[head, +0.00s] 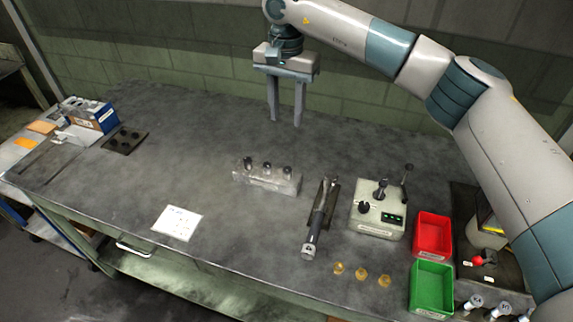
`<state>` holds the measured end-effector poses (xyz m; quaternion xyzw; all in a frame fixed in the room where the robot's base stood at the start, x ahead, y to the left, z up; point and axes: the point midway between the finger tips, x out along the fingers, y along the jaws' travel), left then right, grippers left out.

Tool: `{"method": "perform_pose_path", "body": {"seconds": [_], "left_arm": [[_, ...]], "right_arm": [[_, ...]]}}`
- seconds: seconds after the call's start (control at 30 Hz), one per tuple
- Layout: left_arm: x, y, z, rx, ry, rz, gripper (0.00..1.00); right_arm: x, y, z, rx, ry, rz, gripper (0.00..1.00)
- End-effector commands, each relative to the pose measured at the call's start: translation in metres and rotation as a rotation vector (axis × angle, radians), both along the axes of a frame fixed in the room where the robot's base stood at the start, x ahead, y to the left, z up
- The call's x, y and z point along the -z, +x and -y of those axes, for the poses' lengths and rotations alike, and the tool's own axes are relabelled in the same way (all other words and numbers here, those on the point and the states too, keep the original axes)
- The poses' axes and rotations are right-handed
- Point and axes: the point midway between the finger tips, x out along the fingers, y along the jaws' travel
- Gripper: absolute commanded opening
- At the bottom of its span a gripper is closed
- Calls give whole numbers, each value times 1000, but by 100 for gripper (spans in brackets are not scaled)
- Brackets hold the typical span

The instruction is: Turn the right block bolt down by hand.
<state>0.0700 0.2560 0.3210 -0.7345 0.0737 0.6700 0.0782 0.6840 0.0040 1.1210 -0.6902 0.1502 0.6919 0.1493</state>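A grey metal block (266,183) sits on the workbench near the middle. Several dark-headed bolts stand up from its top in a row; the right block bolt (287,171) is the one at the right end. How deep each bolt sits is too small to tell. My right gripper (286,122) hangs in the air with its fingers pointing down, above and behind the block in the picture. Its two fingers are apart with nothing between them. My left gripper does not show.
A wrench-like tool (318,220) lies right of the block. Beyond it are a control box (379,213) with levers, a red bin (433,234) and a green bin (431,287). Brass pieces (361,274) lie in front. A paper sheet (177,223) lies left; the bench between is clear.

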Motion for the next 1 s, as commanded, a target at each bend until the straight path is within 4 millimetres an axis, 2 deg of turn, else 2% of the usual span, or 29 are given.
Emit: {"method": "perform_pose_path", "body": {"seconds": [0.37, 0.57, 0.77, 1.0], "left_arm": [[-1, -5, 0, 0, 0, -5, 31], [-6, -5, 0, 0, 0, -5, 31], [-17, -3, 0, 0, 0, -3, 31], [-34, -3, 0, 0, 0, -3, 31]], "right_arm": [[0, 0, 0, 0, 0, 0, 38], [10, 0, 0, 0, 1, -2, 38], [34, -1, 0, 0, 0, -4, 38], [75, -1, 0, 1, 0, -4, 38]]}}
